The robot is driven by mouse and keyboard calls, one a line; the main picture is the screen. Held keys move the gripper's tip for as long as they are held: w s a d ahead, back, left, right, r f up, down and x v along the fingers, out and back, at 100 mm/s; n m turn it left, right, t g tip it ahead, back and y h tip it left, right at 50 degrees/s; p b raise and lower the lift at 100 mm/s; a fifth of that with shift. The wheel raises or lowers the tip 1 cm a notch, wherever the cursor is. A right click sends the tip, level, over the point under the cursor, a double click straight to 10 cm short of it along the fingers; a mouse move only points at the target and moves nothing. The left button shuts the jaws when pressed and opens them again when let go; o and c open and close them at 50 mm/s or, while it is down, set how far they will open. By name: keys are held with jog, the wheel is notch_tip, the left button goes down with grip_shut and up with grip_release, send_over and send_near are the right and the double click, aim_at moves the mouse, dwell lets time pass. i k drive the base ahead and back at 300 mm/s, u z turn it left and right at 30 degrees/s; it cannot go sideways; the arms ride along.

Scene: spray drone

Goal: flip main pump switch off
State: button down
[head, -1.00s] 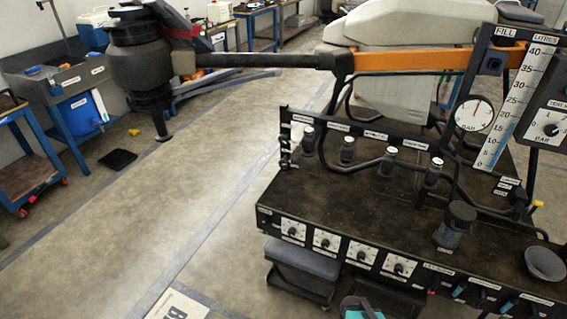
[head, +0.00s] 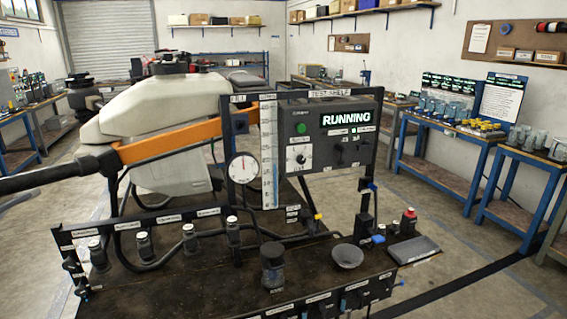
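In the head view a dark control panel (head: 325,138) stands at the back of the spray-drone test bench. Its lit display (head: 346,118) reads "RUNNING", with a green light (head: 355,129) below it. A dial knob (head: 300,158) sits at the panel's lower left. Small dark controls (head: 345,147) sit to its right; their labels are too small to read, so I cannot tell which one is the main pump switch or how it is set. My gripper is not in view.
The dark bench top (head: 205,278) holds several capped nozzles, a dark jar (head: 272,265), a grey funnel (head: 347,256) and a red-topped bottle (head: 409,220). A round gauge (head: 243,168) and level scale stand left of the panel. The white-tanked drone (head: 165,125) is behind.

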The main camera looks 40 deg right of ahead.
aim_at(366, 144)
jog(key=z, duration=4.65)
jog(key=i, duration=0.1)
jog(key=u, duration=2.9)
jog(key=k, duration=0.6)
jog(key=u, duration=0.1)
jog(key=i, duration=0.6)
jog(key=z, duration=0.1)
